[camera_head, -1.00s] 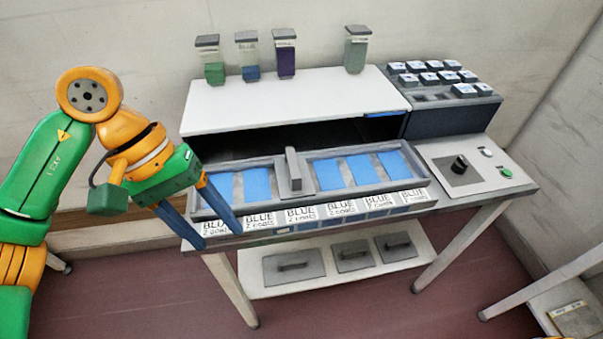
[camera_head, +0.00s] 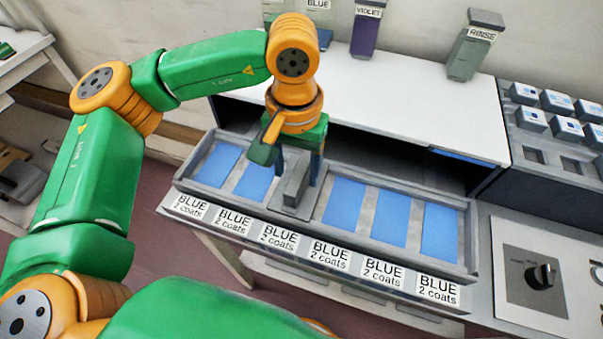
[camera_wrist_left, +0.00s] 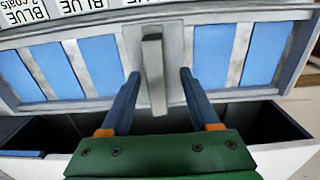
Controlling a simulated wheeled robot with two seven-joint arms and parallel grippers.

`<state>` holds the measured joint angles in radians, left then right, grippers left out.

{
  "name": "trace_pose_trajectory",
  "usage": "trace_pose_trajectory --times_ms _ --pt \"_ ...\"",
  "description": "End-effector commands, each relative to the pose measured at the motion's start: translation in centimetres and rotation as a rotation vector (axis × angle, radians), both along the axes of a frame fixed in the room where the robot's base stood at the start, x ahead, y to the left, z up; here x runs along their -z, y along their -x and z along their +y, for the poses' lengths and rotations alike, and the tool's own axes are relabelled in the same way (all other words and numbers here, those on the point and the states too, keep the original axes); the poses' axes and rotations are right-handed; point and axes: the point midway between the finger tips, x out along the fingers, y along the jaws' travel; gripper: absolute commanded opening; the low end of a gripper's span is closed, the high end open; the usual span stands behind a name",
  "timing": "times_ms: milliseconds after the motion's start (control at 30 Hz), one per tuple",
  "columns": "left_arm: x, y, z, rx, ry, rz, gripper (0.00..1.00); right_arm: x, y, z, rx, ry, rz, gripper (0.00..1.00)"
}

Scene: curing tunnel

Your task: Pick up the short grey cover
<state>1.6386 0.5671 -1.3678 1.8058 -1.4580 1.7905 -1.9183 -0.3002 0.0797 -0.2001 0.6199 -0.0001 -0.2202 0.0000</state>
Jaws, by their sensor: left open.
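The short grey cover (camera_head: 290,208) lies across the grey tray (camera_head: 390,262), over its middle, with blue strips showing on both sides of it. Its upright bar handle (camera_head: 296,184) stands up from the plate. My left gripper (camera_head: 298,168) is open, pointing down just above the tray, with its two blue fingers on either side of the handle. In the left wrist view the handle (camera_wrist_left: 154,72) stands between the two fingertips (camera_wrist_left: 159,76), with a gap visible on both sides. My right gripper is not in view.
Labels reading BLUE, 2 coats line the tray's front edge. Behind is a white housing (camera_head: 410,115) with a dark opening and bottles on top, including the rinse bottle (camera_head: 474,47). A knob panel (camera_head: 530,275) is at the right.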

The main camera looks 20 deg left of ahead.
Motion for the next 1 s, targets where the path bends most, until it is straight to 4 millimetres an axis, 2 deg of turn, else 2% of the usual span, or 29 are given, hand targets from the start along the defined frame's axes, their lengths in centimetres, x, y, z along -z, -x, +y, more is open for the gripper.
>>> trace_pose_trajectory --times_ms 100,267,300,500,533,867,1000 --pt "1.1 0.0 0.0 0.001 0.001 0.000 0.62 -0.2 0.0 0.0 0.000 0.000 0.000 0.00" --pt "1.2 0.0 0.0 0.000 0.002 -0.001 0.62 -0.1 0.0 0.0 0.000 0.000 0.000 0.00" --pt "1.2 0.0 0.0 0.000 0.002 -0.001 0.60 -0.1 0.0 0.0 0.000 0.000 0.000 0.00" --pt "1.2 0.0 0.0 0.000 0.002 -0.001 0.06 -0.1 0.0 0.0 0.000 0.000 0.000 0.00" --pt "1.2 0.0 0.0 0.000 0.002 -0.001 0.00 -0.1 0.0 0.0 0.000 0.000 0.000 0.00" --pt "1.1 0.0 0.0 0.000 0.002 -0.002 0.00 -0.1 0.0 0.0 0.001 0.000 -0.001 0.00" --pt "0.0 -0.1 0.0 -0.001 0.001 -0.003 0.00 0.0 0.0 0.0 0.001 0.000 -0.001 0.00"
